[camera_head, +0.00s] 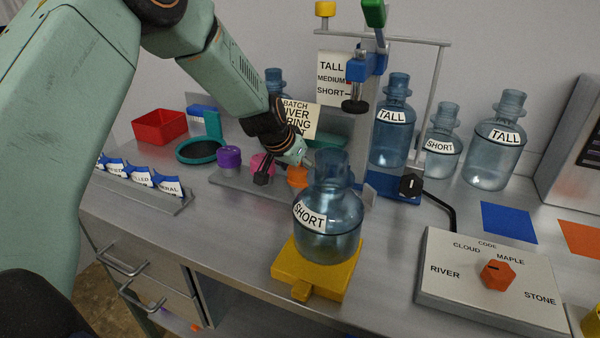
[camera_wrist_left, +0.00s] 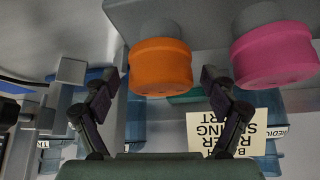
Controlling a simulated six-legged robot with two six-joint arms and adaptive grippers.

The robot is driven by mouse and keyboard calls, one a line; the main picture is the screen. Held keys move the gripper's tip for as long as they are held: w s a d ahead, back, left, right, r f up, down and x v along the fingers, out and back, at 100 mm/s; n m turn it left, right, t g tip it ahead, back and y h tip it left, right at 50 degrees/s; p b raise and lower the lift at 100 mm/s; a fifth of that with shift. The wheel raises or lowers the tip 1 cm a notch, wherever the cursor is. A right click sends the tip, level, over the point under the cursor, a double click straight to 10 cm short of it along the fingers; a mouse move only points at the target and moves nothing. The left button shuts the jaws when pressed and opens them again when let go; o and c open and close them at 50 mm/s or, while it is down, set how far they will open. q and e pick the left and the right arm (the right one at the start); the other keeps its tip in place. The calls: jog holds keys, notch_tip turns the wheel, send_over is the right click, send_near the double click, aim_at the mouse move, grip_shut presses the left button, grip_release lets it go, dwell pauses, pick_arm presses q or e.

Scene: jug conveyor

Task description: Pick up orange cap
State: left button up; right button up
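The orange cap (camera_head: 298,177) stands on a grey rack behind the short jug (camera_head: 325,215), which partly hides the spot. My left gripper (camera_head: 285,168) reaches down at the caps from behind. In the left wrist view the orange cap (camera_wrist_left: 160,68) lies between the two open fingers of my left gripper (camera_wrist_left: 158,78), with a gap showing on each side. A pink cap (camera_wrist_left: 275,52) is beside it, just outside one finger; it also shows in the head view (camera_head: 262,162). My right gripper is not in view.
A purple cap (camera_head: 229,158) stands farther left on the rack. The short jug sits on a yellow stand (camera_head: 315,277) close in front. A blue press stand (camera_head: 396,185) and jugs are to the right. A batch card (camera_head: 300,118) stands behind my gripper.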

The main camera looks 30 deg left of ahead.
pick_arm(q)
jog(key=shift+w+f, duration=0.25)
jog(key=shift+w, duration=0.05)
jog(key=c, duration=0.4)
jog(key=shift+s+r, duration=0.15)
jog(key=shift+s, duration=0.1)
jog(key=c, duration=0.3)
jog(key=shift+c, duration=0.2)
jog(key=shift+w, duration=0.1)
